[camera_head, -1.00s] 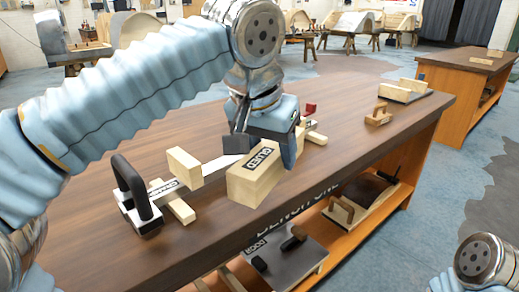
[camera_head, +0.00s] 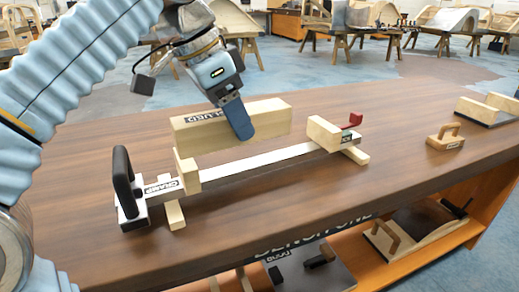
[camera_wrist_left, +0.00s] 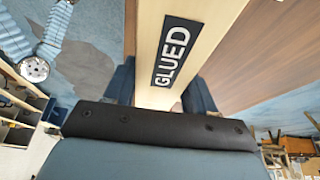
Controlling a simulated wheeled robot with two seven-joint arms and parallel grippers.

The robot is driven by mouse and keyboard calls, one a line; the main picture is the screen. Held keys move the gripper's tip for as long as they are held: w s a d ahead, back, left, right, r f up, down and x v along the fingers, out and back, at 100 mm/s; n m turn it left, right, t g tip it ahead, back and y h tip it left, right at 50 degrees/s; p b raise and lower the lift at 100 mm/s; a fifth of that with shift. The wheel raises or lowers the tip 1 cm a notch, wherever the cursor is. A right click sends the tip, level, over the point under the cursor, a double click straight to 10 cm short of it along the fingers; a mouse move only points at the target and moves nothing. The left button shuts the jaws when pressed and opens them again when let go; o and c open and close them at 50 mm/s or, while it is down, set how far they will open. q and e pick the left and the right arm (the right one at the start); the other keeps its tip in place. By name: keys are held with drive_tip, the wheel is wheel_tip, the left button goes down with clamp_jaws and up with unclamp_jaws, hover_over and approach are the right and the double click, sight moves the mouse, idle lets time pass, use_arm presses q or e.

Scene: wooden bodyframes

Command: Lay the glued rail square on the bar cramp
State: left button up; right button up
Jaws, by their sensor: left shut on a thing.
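My left gripper (camera_head: 238,124) is shut on the glued rail (camera_head: 272,116), a pale wooden block with a dark GLUED label. In the left wrist view the rail (camera_wrist_left: 190,22) runs between the fingers, label facing the camera. The bar cramp (camera_head: 250,161) lies on the bench, with a black handle (camera_head: 122,178) at left and a red lever (camera_head: 352,120) at right. In the head view the rail appears between the two wooden jaw blocks, roughly parallel to the bar and just above or behind it. Bench shows below it; contact cannot be told. My right gripper is out of view.
The cramp's left jaw block (camera_head: 187,169) and right jaw block (camera_head: 323,134) stand up near the rail's ends. A small wooden-handled block (camera_head: 445,138) and a tray-like piece (camera_head: 487,108) lie farther right. The bench top (camera_head: 400,165) is clear between.

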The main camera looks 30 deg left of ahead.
use_arm(q)
drive_tip(key=w+a+f, duration=0.1)
drive_tip(key=w+f, duration=0.1)
drive_tip(key=w, duration=0.1)
drive_tip(key=w+f, duration=0.2)
drive_tip(key=w, duration=0.1)
drive_tip(key=w+a+f, duration=0.1)
drive_tip(key=w+f, duration=0.1)
drive_tip(key=w, duration=0.1)
drive_tip(key=shift+a+f, duration=0.3)
drive_tip(key=shift+f, duration=0.05)
drive_tip(key=f, duration=0.1)
drive_tip(key=w+f, duration=0.1)
drive_tip(key=f, duration=0.1)
drive_tip(key=f+b, duration=0.1)
drive_tip(key=shift+w+a+f, duration=0.2)
drive_tip(key=shift+a+f, duration=0.1)
drive_tip(key=shift+f, duration=0.2)
drive_tip(key=shift+f, duration=0.15)
drive_tip(key=o, duration=1.4)
